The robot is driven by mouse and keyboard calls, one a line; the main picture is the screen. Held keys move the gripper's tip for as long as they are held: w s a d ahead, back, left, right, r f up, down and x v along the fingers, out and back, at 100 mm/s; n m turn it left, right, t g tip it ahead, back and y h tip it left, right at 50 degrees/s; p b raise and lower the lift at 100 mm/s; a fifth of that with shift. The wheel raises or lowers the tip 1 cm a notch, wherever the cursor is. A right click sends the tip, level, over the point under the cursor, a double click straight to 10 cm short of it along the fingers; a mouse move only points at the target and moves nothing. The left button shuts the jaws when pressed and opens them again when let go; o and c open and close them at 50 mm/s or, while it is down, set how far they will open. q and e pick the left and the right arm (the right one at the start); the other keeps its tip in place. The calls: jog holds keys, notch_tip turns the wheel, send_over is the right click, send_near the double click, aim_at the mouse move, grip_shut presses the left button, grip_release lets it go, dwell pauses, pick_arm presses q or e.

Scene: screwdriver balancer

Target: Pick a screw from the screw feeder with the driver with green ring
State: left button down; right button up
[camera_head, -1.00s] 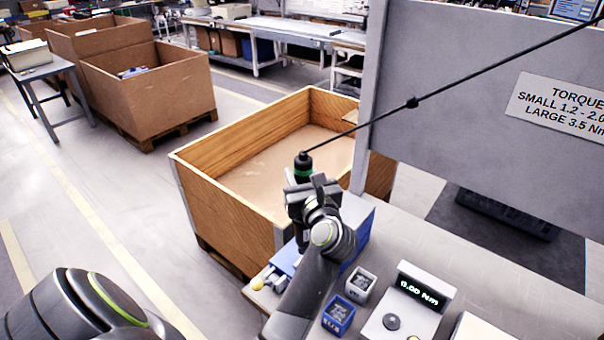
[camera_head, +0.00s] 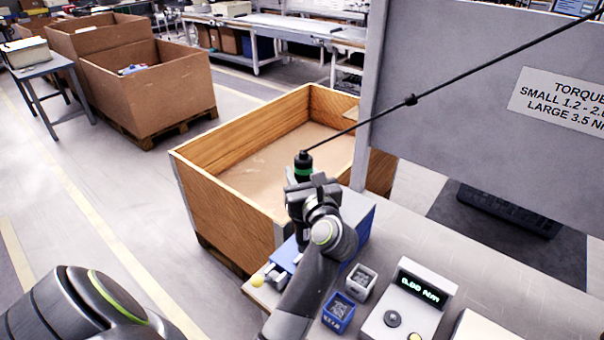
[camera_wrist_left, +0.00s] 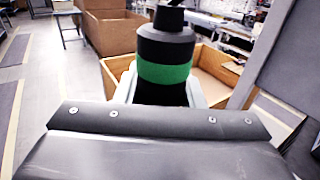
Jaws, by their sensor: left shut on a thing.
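The black driver with the green ring (camera_head: 303,167) stands roughly upright in my left gripper (camera_head: 313,190), its cable running up to the right. In the left wrist view, the driver (camera_wrist_left: 165,70) rises between the jaws of my left gripper, which is shut on it. A blue box with a grey top (camera_head: 355,207), probably the screw feeder, is beside and partly behind my left gripper and wrist. The driver's lower end and tip are mostly hidden by my arm, so I cannot tell whether the tip touches anything or carries a screw. My right gripper is not in view.
A blue screw bin (camera_head: 338,313) and a grey bin (camera_head: 361,281) stand on the bench, left of the torque display (camera_head: 408,305). A large wooden crate (camera_head: 225,205) stands behind the driver. A grey panel (camera_head: 470,110) stands at the right.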

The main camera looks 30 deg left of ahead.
pick_arm(q)
jog(key=shift+f, duration=0.1)
jog(key=shift+f+b, duration=0.7)
jog(key=shift+f, duration=0.25)
jog(key=shift+f+b, duration=0.65)
jog(key=shift+b, duration=0.1)
jog(key=shift+f, duration=0.25)
dwell(0.6)
jog(key=shift+r, duration=0.1)
